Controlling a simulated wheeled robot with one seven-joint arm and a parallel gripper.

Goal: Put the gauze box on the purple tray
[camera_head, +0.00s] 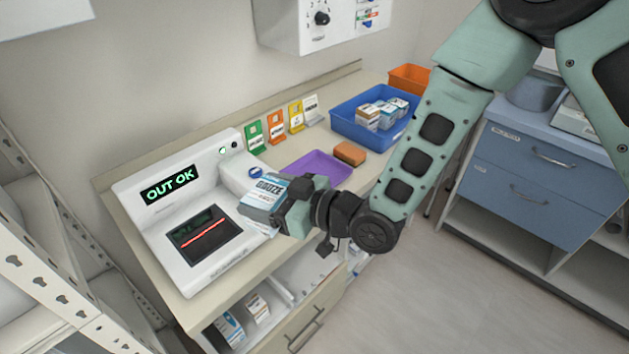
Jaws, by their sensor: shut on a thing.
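The gauze box (264,194) is white and blue with "GAUZE" on its face. My gripper (283,206) is shut on it and holds it at the right side of the white scanner machine, in front of the purple tray. The gripper covers part of the box, and whether the box touches anything below cannot be told. The purple tray (318,167) lies flat on the counter behind and to the right of the box. Its near part is hidden by my gripper; the part in view is empty.
The white scanner (150,228) shows "OUT OK" and a red line in its window. Several coloured cards (277,127) stand behind the tray. An orange-brown block (350,153) lies beside the tray. A blue bin (345,123) holds several boxes. An orange bin (408,78) stands farther back.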

